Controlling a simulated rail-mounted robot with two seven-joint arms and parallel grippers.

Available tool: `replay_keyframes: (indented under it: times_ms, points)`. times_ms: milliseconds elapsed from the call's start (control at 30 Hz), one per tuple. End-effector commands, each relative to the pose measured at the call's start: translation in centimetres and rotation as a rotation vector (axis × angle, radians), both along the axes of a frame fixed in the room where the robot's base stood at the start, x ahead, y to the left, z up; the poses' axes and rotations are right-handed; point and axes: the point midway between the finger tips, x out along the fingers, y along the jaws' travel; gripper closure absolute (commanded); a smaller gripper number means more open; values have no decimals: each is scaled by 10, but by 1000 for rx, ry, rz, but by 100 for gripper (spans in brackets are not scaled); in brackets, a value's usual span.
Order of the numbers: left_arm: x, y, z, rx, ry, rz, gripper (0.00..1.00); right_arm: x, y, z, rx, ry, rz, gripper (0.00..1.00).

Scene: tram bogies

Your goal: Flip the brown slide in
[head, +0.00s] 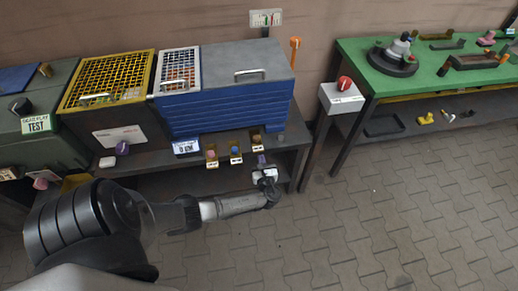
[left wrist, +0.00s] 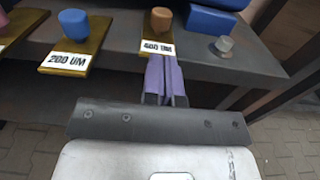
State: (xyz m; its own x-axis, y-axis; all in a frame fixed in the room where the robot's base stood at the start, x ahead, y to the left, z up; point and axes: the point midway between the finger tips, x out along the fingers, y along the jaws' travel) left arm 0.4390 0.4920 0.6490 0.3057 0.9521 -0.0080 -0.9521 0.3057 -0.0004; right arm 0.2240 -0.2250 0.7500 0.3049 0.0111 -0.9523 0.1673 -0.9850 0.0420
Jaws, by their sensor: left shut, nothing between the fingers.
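The brown slide (head: 257,142) is a tan plate with a brown knob, sticking out at the front of the blue-sided machine (head: 225,106). In the left wrist view, the brown slide (left wrist: 161,22) shows its knob on top and a white label at its near edge. My left gripper (head: 262,160) is just in front of and below it. In the left wrist view, the purple fingers of my left gripper (left wrist: 160,60) are shut and empty, with tips at the label's edge; I cannot tell whether they touch. My right gripper is not in view.
A blue-knobbed slide (left wrist: 75,32) labelled 200 UM and a pink-knobbed slide (head: 211,155) stick out to the left. A small grey knob (left wrist: 224,44) stands to the right on the dark bench. A red-knobbed box (head: 343,92) and green table (head: 440,65) stand further right. The paved floor is clear.

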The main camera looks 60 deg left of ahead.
Motion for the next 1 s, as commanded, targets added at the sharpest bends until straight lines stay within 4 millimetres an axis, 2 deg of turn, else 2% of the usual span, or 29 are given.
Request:
replay_keyframes:
  times_ms: [200, 400, 600, 1000]
  points:
    - [-12, -37, 2, 0, -1, 1, 100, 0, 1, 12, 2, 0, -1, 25]
    - [-19, -58, 1, 1, 0, 1, 100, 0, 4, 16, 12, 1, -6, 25]
    - [-21, -66, 1, 1, 0, 1, 100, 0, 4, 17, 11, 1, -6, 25]
    - [-21, -67, 1, 2, -1, 1, 100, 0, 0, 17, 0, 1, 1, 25]
